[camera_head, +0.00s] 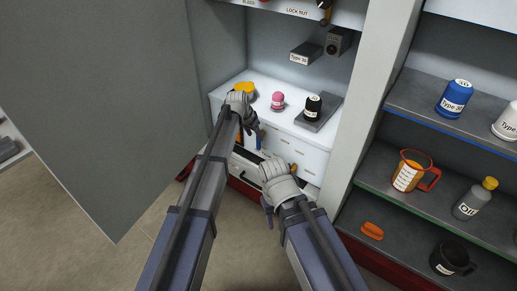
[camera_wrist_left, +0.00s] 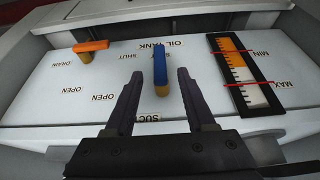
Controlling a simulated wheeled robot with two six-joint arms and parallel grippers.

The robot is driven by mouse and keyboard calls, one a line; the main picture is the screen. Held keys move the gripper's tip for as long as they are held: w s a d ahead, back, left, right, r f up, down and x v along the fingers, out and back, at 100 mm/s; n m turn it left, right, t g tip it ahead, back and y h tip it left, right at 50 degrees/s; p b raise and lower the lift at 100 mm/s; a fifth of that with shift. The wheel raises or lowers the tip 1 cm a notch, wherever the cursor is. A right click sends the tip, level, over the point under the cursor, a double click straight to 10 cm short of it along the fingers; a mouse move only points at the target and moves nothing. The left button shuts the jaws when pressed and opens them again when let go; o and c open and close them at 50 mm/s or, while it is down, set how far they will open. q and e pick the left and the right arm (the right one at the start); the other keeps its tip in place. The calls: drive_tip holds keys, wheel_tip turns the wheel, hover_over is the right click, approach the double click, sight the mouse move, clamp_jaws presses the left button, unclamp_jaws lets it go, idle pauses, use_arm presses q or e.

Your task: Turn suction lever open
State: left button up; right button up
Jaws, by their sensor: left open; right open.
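The suction lever (camera_wrist_left: 160,68) is a blue handle with a yellowish base on a white panel (camera_wrist_left: 40,100). In the left wrist view it stands between the fingers of my left gripper (camera_wrist_left: 155,95), which is open around it; contact cannot be made out. A partly hidden label starting "SUC" (camera_wrist_left: 147,118) is below it. "SHUT" and "OPEN" labels (camera_wrist_left: 102,96) lie to its left. In the head view the blue lever (camera_head: 260,138) shows just below my left gripper (camera_head: 252,123). My right gripper (camera_head: 268,212) is open and empty, lower in the view.
An orange drain lever (camera_wrist_left: 91,46) is left of the blue one, and a level gauge (camera_wrist_left: 246,75) right of it. A yellow item (camera_head: 245,88), a pink item (camera_head: 278,100) and a black bottle (camera_head: 313,106) stand on the white cabinet top. A grey door (camera_head: 100,90) is at left.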

sight(259, 149)
use_arm(q)
drive_tip(key=shift+f, duration=0.1)
drive_tip(key=b+x, duration=0.7)
drive_tip(key=shift+w+f, duration=0.1)
drive_tip(key=shift+f, duration=0.25)
clamp_jaws()
idle(0.4)
idle(1.0)
